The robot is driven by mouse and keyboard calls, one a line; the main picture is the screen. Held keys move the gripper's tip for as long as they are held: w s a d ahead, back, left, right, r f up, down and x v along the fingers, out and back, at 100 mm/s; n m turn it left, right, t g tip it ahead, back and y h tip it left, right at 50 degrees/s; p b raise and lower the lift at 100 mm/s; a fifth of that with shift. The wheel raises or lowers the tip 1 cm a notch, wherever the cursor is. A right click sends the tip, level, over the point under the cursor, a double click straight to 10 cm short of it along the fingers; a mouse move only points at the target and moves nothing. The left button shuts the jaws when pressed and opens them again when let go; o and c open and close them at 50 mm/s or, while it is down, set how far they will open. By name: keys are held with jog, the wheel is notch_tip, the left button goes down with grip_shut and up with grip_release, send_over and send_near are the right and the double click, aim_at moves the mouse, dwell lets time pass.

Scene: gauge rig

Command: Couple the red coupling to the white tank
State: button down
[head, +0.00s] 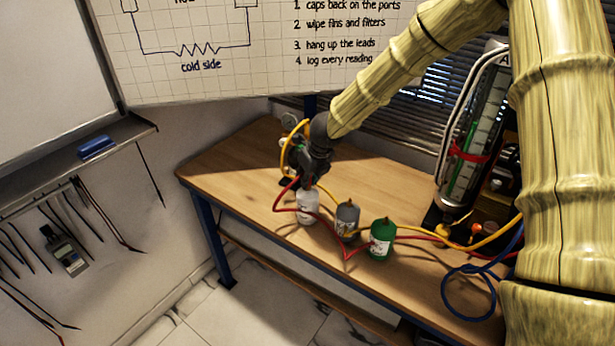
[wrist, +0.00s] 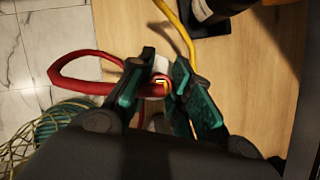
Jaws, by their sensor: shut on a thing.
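The white tank (head: 308,208) stands upright on the bench, leftmost of three small tanks. My gripper (head: 306,180) is directly above it, pointing down. In the wrist view my gripper (wrist: 164,68) is shut on the red coupling (wrist: 162,86), which is mostly hidden between the teal fingers. The red hose (wrist: 72,83) loops out to the left from it. A pale round part, apparently the white tank (wrist: 160,66), shows behind the fingers. I cannot tell whether the coupling touches the tank's port or is seated on it.
A grey tank (head: 347,221) and a green tank (head: 381,241) stand just to the right. A yellow hose (head: 284,160) arcs behind my gripper near a gauge (head: 290,122). A glass-tube device (head: 474,140) and a blue hose (head: 447,288) are at the right. The bench's left end (head: 222,160) is clear.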

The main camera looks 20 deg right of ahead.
jog(key=shift+f, duration=0.2)
dwell(0.4)
jog(key=c, duration=0.9)
grip_release()
jog(key=v, duration=1.2)
